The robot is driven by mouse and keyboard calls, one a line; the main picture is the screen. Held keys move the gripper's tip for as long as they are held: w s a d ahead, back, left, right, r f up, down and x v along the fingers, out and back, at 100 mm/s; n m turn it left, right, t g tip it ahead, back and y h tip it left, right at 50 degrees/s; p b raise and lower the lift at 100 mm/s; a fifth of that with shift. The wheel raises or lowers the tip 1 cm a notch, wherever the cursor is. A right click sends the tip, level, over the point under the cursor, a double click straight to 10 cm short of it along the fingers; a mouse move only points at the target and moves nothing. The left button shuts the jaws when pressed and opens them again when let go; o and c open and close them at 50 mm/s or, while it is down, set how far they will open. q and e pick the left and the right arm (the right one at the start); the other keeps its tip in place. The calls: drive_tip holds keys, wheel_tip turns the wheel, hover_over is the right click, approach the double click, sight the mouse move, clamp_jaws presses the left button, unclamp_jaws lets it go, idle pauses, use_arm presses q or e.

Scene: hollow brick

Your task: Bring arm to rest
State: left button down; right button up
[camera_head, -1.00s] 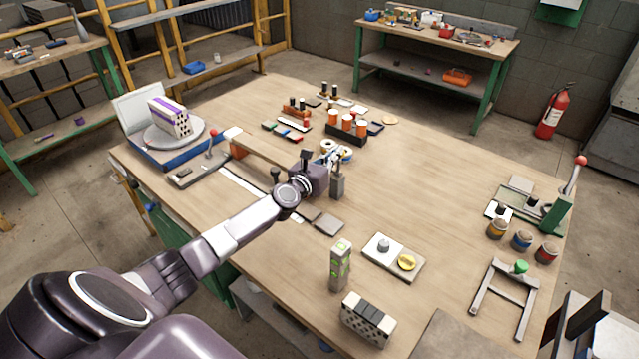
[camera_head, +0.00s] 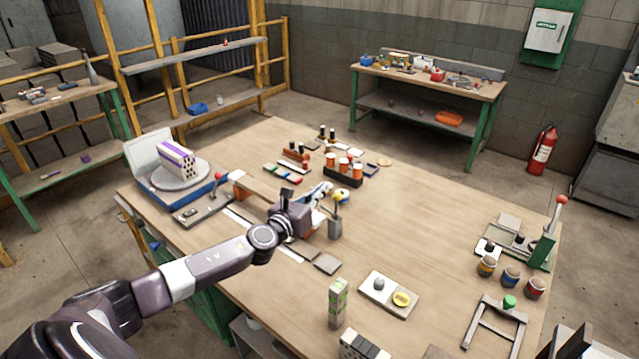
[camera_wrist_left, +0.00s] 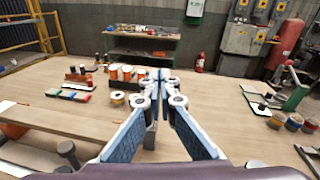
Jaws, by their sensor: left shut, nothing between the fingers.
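My left arm reaches in from the left over the workbench (camera_head: 430,240). Its left gripper (camera_head: 326,188) is above the middle of the bench and points towards the far side. In the left wrist view the blue-padded fingers of the left gripper (camera_wrist_left: 161,78) come together at their tips, with nothing between them. A hollow brick (camera_head: 177,158), pale with purple stripes and holes in its end face, sits on a round turntable (camera_head: 168,180) at the bench's far left, apart from the gripper. My right gripper is not in view.
The bench's right-middle is clear.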

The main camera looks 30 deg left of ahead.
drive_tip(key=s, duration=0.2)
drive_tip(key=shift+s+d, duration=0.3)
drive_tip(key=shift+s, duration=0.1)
